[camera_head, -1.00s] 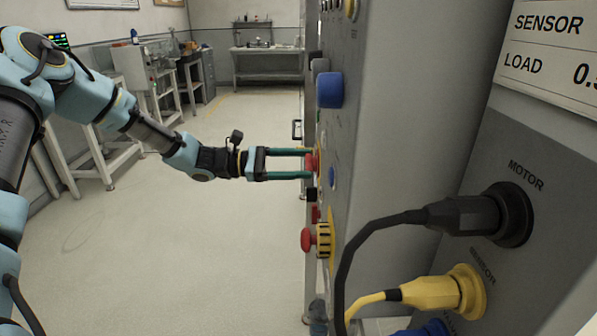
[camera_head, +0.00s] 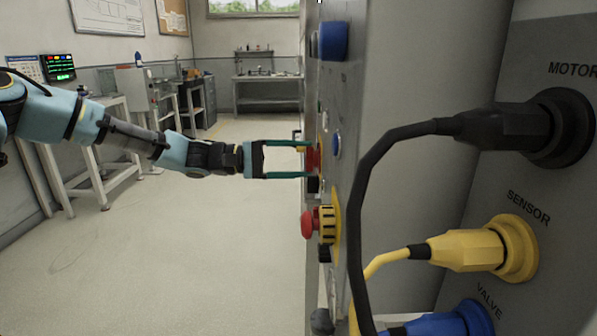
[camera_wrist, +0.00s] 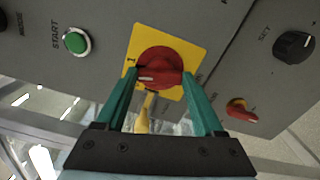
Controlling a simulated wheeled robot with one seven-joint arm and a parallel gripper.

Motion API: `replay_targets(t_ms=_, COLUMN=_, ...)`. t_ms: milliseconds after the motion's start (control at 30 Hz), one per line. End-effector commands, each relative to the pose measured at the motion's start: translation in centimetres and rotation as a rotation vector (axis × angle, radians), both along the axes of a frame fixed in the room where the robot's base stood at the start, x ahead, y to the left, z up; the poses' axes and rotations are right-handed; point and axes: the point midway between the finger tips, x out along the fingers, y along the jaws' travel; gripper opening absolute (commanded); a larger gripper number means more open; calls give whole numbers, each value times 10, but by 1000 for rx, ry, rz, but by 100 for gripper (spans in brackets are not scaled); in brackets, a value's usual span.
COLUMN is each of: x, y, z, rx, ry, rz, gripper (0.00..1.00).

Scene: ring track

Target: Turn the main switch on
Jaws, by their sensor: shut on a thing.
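The main switch is a red rotary knob (camera_wrist: 160,62) on a square yellow plate (camera_wrist: 193,52) in the wrist view. A pale mark on its handle lies toward the left, and a "1" is printed on the plate's left side. In the head view the red switch (camera_head: 313,158) stands out from the grey panel front, seen edge-on. My gripper (camera_head: 304,162) reaches it from the left with its green fingers on either side. In the wrist view my gripper (camera_wrist: 160,76) is shut on the knob, and the fingers hide parts of its sides.
A green START button (camera_wrist: 76,41) and a black SET knob (camera_wrist: 294,46) flank the switch. A red emergency stop (camera_head: 309,224) juts out below it, with a blue knob (camera_head: 333,41) above. A black cable (camera_head: 372,190) loops close on the right.

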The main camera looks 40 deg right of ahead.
Motion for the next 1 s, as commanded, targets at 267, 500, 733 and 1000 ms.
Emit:
replay_targets(t_ms=267, x=1, y=0, z=-4, rx=-112, ry=-136, rz=2, gripper=14)
replay_targets(t_ms=500, x=1, y=0, z=-2, rx=-160, ry=-197, rz=2, gripper=14)
replay_targets(t_ms=733, x=1, y=0, z=-1, rx=-174, ry=-215, rz=2, gripper=14)
replay_targets(t_ms=1000, x=1, y=0, z=-1, rx=-175, ry=-216, rz=1, gripper=14)
